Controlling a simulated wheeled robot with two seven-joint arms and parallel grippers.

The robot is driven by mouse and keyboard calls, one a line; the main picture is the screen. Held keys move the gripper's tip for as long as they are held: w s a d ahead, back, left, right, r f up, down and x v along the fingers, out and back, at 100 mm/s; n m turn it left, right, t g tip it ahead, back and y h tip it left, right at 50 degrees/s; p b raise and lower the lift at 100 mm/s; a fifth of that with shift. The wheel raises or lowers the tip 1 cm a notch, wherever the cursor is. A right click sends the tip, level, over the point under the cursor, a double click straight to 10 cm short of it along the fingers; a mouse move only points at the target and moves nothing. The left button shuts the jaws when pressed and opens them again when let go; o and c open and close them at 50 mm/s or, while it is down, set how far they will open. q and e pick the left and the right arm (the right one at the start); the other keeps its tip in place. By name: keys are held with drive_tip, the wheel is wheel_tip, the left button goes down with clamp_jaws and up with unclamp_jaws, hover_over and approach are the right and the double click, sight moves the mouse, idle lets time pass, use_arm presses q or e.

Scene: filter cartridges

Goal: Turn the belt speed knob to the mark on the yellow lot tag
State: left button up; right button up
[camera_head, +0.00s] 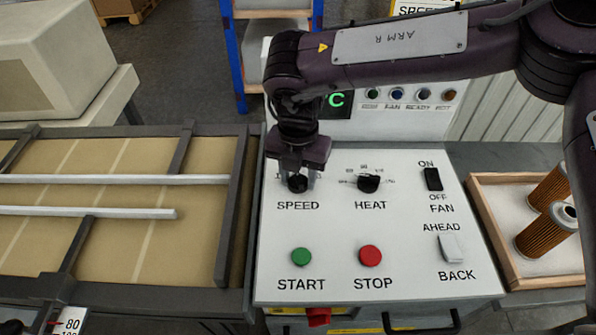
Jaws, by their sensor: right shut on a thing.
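The belt speed knob (297,183) is a black dial above the word SPEED on the white control panel (335,235). My right gripper (298,184) comes down over it from above, with its fingers around the knob, shut on it. The gripper hides the scale marks around the knob, so its setting cannot be read. I see no clear yellow lot tag; a white tag (70,322) with the number 80 and a red mark shows at the bottom left, partly cut off. My left gripper is not in view.
The panel also holds a HEAT knob (369,183), a green START button (301,257), a red STOP button (370,256), a FAN switch (433,179) and an AHEAD/BACK switch (451,248). A wooden tray (483,180) with filter cartridges (547,231) stands right. The conveyor belt (150,245) lies left.

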sight(299, 176)
drive_tip(key=n, duration=0.4)
drive_tip(key=shift+n+p, duration=0.3)
drive_tip(key=shift+p, duration=0.05)
drive_tip(key=n, duration=0.4)
drive_tip(key=shift+r+n, duration=0.1)
drive_tip(key=shift+n, duration=0.2)
drive_tip(key=o, duration=1)
wheel_tip(299, 176, up, 8)
drive_tip(key=shift+f+b, duration=0.15)
drive_tip(key=shift+b, duration=0.3)
